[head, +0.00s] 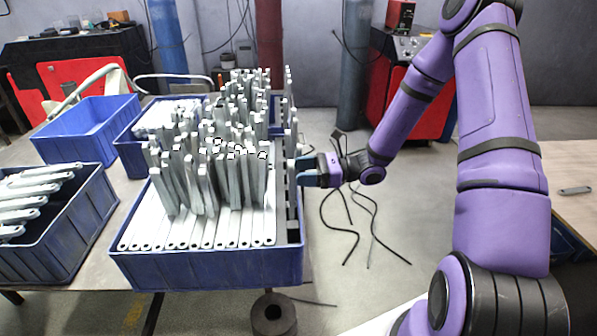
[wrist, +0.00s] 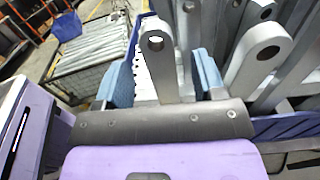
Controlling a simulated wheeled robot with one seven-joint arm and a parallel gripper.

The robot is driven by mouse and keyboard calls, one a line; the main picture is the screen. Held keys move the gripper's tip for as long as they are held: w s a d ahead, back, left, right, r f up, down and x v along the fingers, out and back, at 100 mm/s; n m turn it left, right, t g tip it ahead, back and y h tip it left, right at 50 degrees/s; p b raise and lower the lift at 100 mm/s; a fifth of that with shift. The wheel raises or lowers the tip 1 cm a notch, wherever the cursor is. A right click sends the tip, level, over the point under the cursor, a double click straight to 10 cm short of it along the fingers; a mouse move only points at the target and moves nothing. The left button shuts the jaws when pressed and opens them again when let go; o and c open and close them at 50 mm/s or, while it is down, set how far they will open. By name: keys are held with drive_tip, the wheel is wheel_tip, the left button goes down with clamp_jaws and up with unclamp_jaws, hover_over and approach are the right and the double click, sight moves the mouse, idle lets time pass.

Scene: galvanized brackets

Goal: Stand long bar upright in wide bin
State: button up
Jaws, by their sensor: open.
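The wide blue bin (head: 205,270) stands at the front of the table. Grey galvanized long bars (head: 200,232) lie side by side in its front part, and many more (head: 225,180) stand upright behind them. My gripper (head: 301,170) is at the bin's right side, beside a row of upright bars (head: 291,150). In the wrist view, the blue fingers of my gripper (wrist: 163,80) are apart, with one upright bar (wrist: 158,58) between them, its holed end up. A gap shows beside the bar, so the fingers are not closed on it. Its lower end is hidden.
More upright bars (wrist: 258,52) crowd close to the right finger. Another blue bin (head: 60,215) with lying bars is at left, and an empty blue bin (head: 88,128) is behind it. A loose bar (head: 574,190) lies on the right table. Open floor lies right of the bin.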

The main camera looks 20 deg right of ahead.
drive_tip(key=v, duration=0.9)
drive_tip(key=shift+r, duration=0.1)
idle(0.4)
drive_tip(key=s+a+r+n+g+h, duration=0.4)
drive_tip(key=s+r+n+h, duration=0.1)
drive_tip(key=s+r+n, duration=0.15)
drive_tip(key=s+a+r+n+g+h, duration=0.35)
drive_tip(key=s+r+n, duration=0.2)
drive_tip(key=r, duration=0.25)
drive_tip(key=s+d+r+n+t+h, duration=0.2)
drive_tip(key=s+r+n+t+h, duration=0.5)
drive_tip(key=s+r, duration=0.6)
drive_tip(key=n+h, duration=0.1)
drive_tip(key=n, duration=0.1)
drive_tip(key=shift+s+d+n+h, duration=0.25)
drive_tip(key=shift+d+n+h, duration=0.05)
drive_tip(key=shift+h, duration=0.05)
